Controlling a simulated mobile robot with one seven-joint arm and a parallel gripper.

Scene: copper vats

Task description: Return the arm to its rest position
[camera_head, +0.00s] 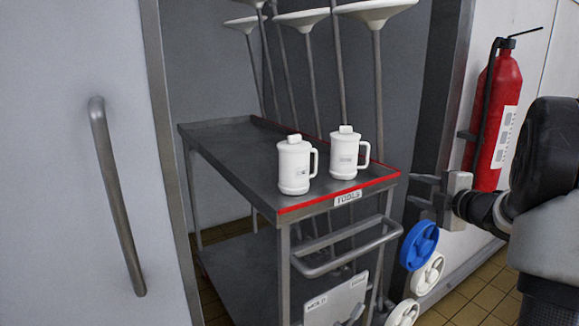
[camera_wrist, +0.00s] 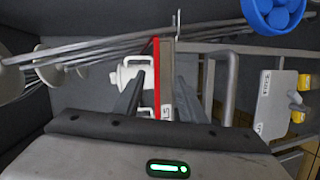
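My gripper (camera_head: 413,190) is at the right of the head view, just right of the cart's front right corner. Its two fingers point left and stand apart with nothing between them. In the wrist view my gripper (camera_wrist: 157,85) also shows spread fingers. My arm comes in from the right edge, dark and grey, and is partly cut off by the frame.
Two white lidded mugs (camera_head: 294,165) (camera_head: 347,153) stand upright on a red-edged metal cart (camera_head: 225,150). A red fire extinguisher (camera_head: 497,115) hangs behind my arm. Blue (camera_head: 419,245) and white (camera_head: 428,273) wheels are below my gripper. A door handle (camera_head: 115,195) is left.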

